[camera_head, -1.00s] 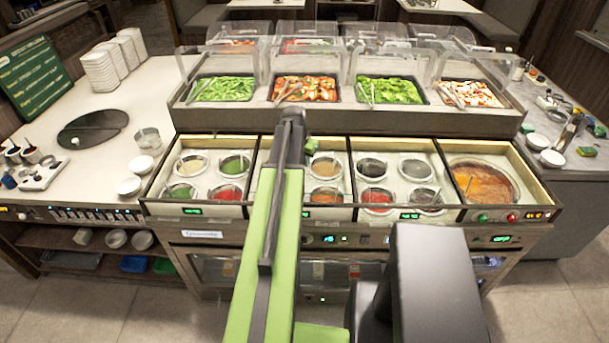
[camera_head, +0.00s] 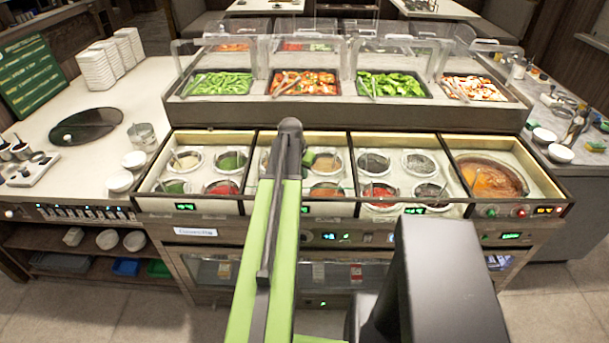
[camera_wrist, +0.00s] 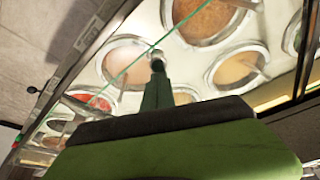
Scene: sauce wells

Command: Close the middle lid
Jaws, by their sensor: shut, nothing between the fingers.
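The sauce station has several bays of round wells in the head view. The second bay from the left (camera_head: 335,208) lies behind my raised arm, which hides part of its wells. A thin green line, perhaps a clear pane's edge, crosses this bay, and a similar line crosses the wells in the wrist view (camera_wrist: 137,62). I cannot make out the middle lid for sure. My gripper (camera_wrist: 157,62) is shut and empty, its tip over or by the rim of a well with tan sauce (camera_wrist: 124,66). I cannot tell if it touches. In the head view my arm mostly hides it.
Clear hoods (camera_head: 310,60) stand over food trays on a raised shelf (camera_head: 330,112) behind the wells. An orange soup well (camera_head: 492,182) is at the right. A left counter (camera_head: 60,190) holds bowls, and stacked white dishes (camera_head: 98,67). Floor shows in front.

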